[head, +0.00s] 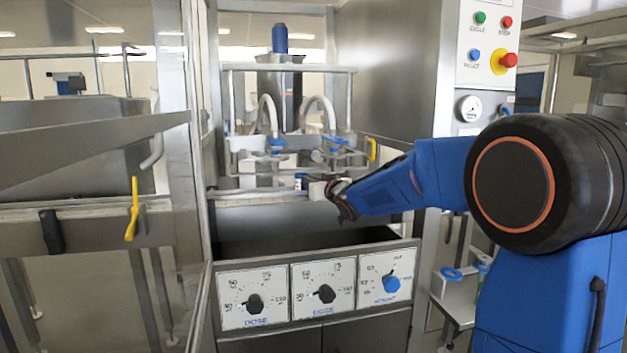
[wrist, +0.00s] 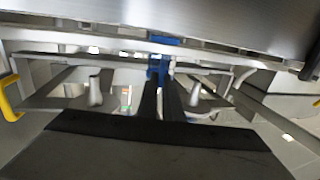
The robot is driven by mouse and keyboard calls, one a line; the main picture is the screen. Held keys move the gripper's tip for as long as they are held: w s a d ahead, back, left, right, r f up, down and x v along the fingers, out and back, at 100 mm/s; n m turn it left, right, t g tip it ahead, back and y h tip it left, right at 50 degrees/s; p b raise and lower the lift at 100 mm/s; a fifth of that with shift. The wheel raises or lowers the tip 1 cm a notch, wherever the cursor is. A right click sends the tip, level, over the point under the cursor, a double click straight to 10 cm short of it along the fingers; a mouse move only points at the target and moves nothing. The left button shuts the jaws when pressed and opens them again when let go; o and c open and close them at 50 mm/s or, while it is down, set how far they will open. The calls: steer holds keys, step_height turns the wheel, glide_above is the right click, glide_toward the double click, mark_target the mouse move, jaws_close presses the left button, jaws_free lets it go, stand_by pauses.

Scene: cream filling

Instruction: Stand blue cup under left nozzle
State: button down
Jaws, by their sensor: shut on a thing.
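My gripper (head: 318,190) reaches in from the right, low in front of the filling machine. It is shut on a small blue and white thing (head: 300,181), which I take to be the blue cup, at its left end. In the wrist view my two dark fingers (wrist: 163,88) lie close together, with blue at their tips (wrist: 155,70). The left nozzle (head: 277,146) has a blue fitting and sits above and left of the cup in the head view. The right nozzle (head: 333,146) is above my gripper. Exact depth of the cup under the nozzles cannot be told.
A metal rail (head: 255,198) runs below the nozzles. The dial panel (head: 315,288) stands below, in front. A yellow handle (head: 372,149) is right of the nozzles. The button panel (head: 488,45) is at upper right. A side shelf with blue ring-like things (head: 451,273) is at lower right.

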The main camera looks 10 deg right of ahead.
steer(key=shift+a, duration=4.35)
steer(key=shift+s+f, duration=0.1)
steer(key=shift+f, duration=0.1)
steer(key=c, duration=1.8)
jaws_free()
steer(key=shift+c, duration=0.2)
steer(key=shift+s, duration=0.1)
steer(key=v, duration=1.7)
